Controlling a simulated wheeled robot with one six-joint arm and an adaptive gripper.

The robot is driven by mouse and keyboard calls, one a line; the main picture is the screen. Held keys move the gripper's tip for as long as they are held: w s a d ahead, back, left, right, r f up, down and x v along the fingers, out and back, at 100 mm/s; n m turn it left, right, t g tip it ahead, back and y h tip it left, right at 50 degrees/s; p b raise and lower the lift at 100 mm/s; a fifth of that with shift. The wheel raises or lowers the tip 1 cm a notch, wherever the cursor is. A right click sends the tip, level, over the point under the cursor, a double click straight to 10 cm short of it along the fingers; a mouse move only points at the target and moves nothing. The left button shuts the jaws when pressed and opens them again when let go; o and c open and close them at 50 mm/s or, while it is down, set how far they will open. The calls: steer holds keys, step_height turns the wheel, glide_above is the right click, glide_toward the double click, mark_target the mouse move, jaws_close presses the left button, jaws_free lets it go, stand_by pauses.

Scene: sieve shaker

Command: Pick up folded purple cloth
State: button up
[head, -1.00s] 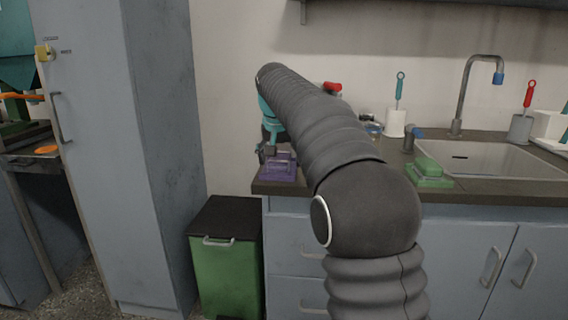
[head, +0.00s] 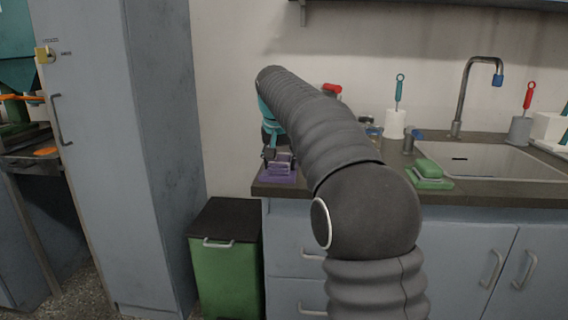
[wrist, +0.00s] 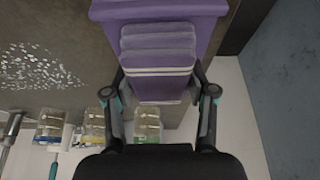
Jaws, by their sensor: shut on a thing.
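The folded purple cloth (wrist: 158,50) is a layered stack with pale stripes, between the two fingers of my gripper (wrist: 159,100) in the wrist view. The fingers are shut on its two sides. In the head view, the cloth (head: 282,164) shows at the left end of the counter, with my gripper (head: 270,154) at it. A wider flat purple piece (wrist: 210,10) lies beyond the cloth in the wrist view. It also shows under the cloth in the head view (head: 276,178). Whether the cloth touches it I cannot tell. My arm hides part of the counter.
A sink (head: 500,162) with a tap, a green sponge on a green tray (head: 432,184) and brush holders (head: 395,124) stand along the counter (head: 470,192). Several small jars (wrist: 95,124) sit near the gripper. A green bin (head: 226,260) stands below, beside a tall grey cabinet (head: 165,120).

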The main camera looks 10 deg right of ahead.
mark_target(283, 156)
steer(key=shift+r, duration=0.5)
steer(key=r, duration=0.2)
steer(key=r+p, duration=0.1)
steer(key=r, duration=0.1)
steer(key=shift+s+d+r+p, duration=0.1)
steer(key=shift+d+r+p, duration=0.1)
steer(key=shift+p, duration=0.1)
steer(key=s+d+r, duration=0.5)
steer(key=d+r, duration=0.1)
steer(key=d, duration=0.3)
steer(key=shift+s+d+p, duration=0.3)
steer(key=shift+d+p, duration=0.05)
steer(key=shift+p, duration=0.05)
